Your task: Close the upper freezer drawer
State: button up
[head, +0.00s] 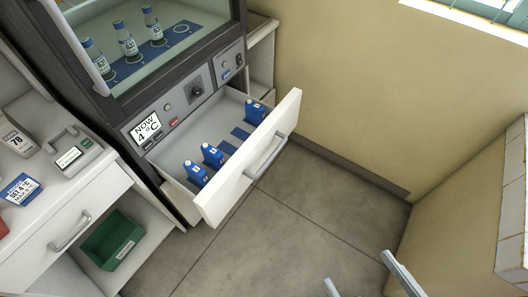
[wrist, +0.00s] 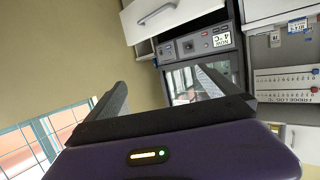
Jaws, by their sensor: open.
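The upper freezer drawer (head: 250,165) is pulled out below the incubator's control panel in the head view. It has a white front with a grey bar handle (head: 265,157). Several blue cartons (head: 212,154) stand inside it. My gripper (head: 367,285) is at the bottom right of the head view, open and empty, apart from the drawer front and to its right. In the wrist view my gripper's two fingers (wrist: 165,90) are spread wide. A white drawer front with a handle (wrist: 158,12) shows at the top there, beyond the fingers and touching neither.
The cabinet's glass compartment (head: 150,45) holds several bottles. The panel has a "NOW 4 °C" display (head: 145,128). A white counter with a drawer (head: 65,225) and a green bin (head: 113,240) stand left. Grey floor (head: 300,220) is clear before the drawer. A tiled ledge (head: 514,200) is at right.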

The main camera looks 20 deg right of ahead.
jog(key=shift+f, duration=0.15)
jog(key=c, duration=0.4)
jog(key=shift+m+t, duration=0.3)
jog(key=shift+t, duration=0.4)
jog(key=w+f+b, duration=0.2)
jog(key=b, duration=0.1)
jog(key=w+d+f+b, duration=0.1)
jog(key=w+f+b, duration=0.1)
jog(key=b, duration=0.1)
jog(key=shift+w+f, duration=0.1)
jog(key=shift+f, duration=0.2)
jog(key=c, duration=1)
jog(key=w+f+m+b, duration=0.1)
jog(key=f, duration=0.1)
jog(key=w+d+f+m+b, duration=0.1)
jog(key=w+f+b, duration=0.1)
jog(key=f, duration=0.1)
jog(key=w+d+f+m+h+b, duration=0.1)
jog(key=w+f, duration=0.1)
jog(key=shift+f+m+b, duration=0.25)
jog(key=shift+m+b, duration=0.15)
grip_shut()
jog(key=m+g+y+b, duration=0.1)
jog(key=m+y+b, duration=0.95)
jog(key=m, duration=1.35)
send_near(226, 194)
jog(key=shift+m+y, duration=0.3)
jog(key=shift+y, duration=0.15)
jog(key=x, duration=0.7)
jog(key=shift+d, duration=0.2)
